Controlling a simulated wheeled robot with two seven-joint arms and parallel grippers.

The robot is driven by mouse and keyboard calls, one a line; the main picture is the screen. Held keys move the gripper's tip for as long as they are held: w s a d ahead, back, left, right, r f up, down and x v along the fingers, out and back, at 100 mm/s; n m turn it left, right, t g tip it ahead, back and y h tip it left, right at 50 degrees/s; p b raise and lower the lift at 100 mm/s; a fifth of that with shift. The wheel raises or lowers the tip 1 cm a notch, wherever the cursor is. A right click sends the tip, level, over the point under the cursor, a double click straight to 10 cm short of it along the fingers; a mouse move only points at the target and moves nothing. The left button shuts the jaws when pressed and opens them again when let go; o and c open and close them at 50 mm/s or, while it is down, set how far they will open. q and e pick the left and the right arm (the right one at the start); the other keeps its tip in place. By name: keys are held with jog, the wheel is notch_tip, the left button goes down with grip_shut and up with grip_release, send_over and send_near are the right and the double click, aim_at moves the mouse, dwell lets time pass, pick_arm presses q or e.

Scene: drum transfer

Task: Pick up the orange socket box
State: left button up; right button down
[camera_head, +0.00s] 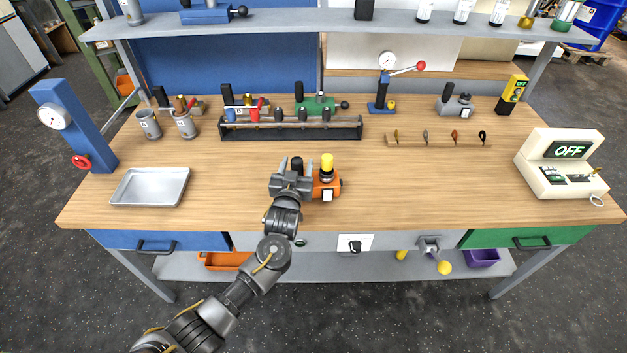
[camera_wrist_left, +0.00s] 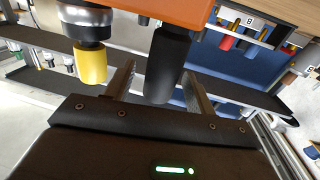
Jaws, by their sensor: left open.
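The orange socket box (camera_head: 326,184) sits on the wooden workbench near its front middle. It has a yellow-topped post, a small white plate on its front and a black upright handle (camera_head: 297,163). My left gripper (camera_head: 290,165) is at the box's left side, partly covering it in the head view. In the left wrist view, the orange body (camera_wrist_left: 180,10) is at the top and the black handle (camera_wrist_left: 167,62) stands between my open fingers (camera_wrist_left: 160,82), with gaps visible on both sides. My right gripper is not in view.
A metal tray (camera_head: 150,187) lies to the left. A black rack (camera_head: 290,133) stands behind the box. A cream device (camera_head: 562,165) reading OFF is at the right, and a blue gauge stand (camera_head: 75,130) at the left. Bench space right of the box is clear.

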pick_arm(q)
jog(key=shift+w, duration=0.25)
jog(key=shift+c, duration=0.4)
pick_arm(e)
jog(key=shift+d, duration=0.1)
pick_arm(q)
grip_shut()
jog(key=shift+r, duration=0.1)
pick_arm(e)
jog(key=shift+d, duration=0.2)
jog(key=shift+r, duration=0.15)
